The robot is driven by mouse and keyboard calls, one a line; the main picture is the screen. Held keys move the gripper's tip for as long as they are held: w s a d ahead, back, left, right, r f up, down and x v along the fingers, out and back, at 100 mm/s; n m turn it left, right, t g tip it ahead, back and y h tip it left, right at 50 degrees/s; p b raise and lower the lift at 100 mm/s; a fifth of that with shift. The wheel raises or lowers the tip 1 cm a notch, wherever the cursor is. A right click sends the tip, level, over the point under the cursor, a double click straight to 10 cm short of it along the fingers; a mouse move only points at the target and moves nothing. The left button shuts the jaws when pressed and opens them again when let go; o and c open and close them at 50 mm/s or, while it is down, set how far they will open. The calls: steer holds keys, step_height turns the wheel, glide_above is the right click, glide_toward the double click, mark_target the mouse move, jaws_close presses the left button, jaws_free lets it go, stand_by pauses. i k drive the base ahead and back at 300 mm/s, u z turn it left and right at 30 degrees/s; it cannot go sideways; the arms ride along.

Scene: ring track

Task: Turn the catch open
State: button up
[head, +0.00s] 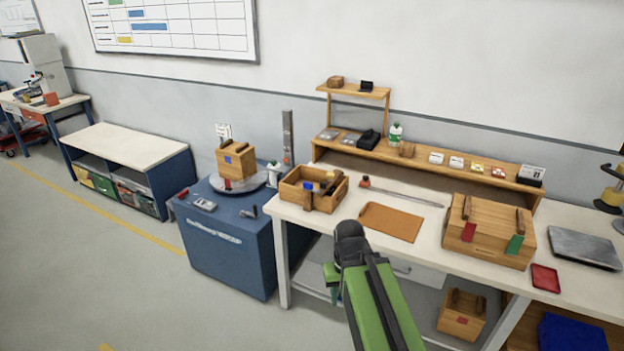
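My green and black arm rises from the bottom centre, in front of the bench. My gripper (334,284) seems to hang below the arm's dark joint, clear of both boxes; its fingers are too small to read.
An open wooden tray (326,202) with small items, an orange-brown board (390,222) and a thin rod lie on the bench. A red dish (545,278) and a grey plate (584,248) are at right. Another wooden box (461,317) is underneath. Floor at left is clear.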

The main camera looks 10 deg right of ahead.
mark_target(308, 186)
steer(key=i, duration=1.55)
steer(key=u, duration=0.05)
